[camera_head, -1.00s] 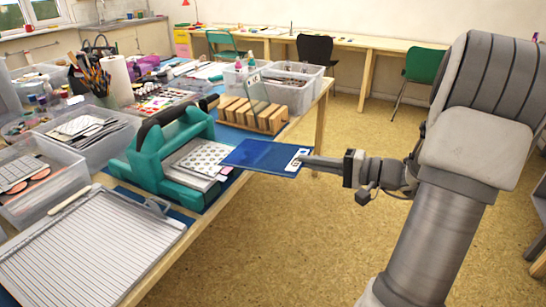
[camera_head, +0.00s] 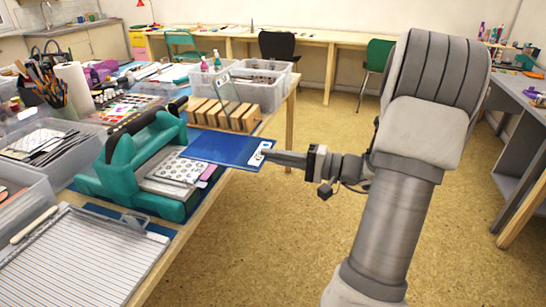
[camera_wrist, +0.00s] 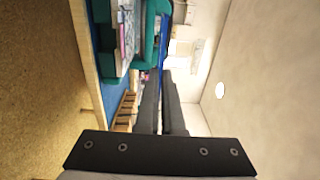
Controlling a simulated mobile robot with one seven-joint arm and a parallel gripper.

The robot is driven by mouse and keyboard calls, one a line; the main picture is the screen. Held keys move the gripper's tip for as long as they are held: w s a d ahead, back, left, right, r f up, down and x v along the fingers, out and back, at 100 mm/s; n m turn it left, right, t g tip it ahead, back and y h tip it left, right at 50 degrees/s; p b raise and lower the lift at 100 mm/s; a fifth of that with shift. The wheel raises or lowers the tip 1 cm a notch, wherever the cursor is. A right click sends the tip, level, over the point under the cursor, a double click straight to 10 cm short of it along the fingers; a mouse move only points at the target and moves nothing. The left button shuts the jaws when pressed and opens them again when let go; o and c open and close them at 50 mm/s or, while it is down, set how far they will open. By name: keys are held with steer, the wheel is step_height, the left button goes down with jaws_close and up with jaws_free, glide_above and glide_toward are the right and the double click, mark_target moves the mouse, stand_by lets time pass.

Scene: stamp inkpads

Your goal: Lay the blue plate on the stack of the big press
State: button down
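The blue plate (camera_head: 222,148) is held out flat by its white-marked right end in my gripper (camera_head: 265,155). Its left part reaches towards the teal big press (camera_head: 130,152) on the table. The stack (camera_head: 178,169), with a patterned white sheet on top, lies in the press opening and sticks out to the right. The plate appears above and behind the stack's right part; I cannot tell the gap. In the wrist view the gripper fingers (camera_wrist: 162,105) are close together, with the blue plate (camera_wrist: 166,48) edge-on beyond them and the press (camera_wrist: 150,40) beside it.
A wooden block rack (camera_head: 226,115) stands behind the plate. Clear bins (camera_head: 250,88) stand further back. A white ruled board (camera_head: 75,255) lies in front of the press, and a clear bin (camera_head: 25,205) is at left. The floor right of the table is clear.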

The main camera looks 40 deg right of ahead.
mark_target(234, 149)
steer(key=x, duration=0.3)
steer(key=b+x, duration=0.1)
steer(key=x, duration=0.2)
steer(key=b+x, duration=0.1)
steer(key=x, duration=0.2)
steer(key=shift+w+a+f, duration=0.3)
steer(key=shift+f+b, duration=0.7)
steer(key=shift+b, duration=0.2)
steer(key=shift+w+f+b, duration=0.1)
steer(key=shift+f+b, duration=0.2)
steer(key=shift+b, duration=0.1)
steer(key=shift+a, duration=0.1)
steer(key=shift+w+a+f+b, duration=0.3)
steer(key=shift+w+f+b, duration=0.2)
steer(key=shift+f, duration=0.1)
steer(key=shift+w+a+f+b, duration=0.35)
steer(key=shift+w+f+b, duration=0.1)
steer(key=shift+f, duration=0.15)
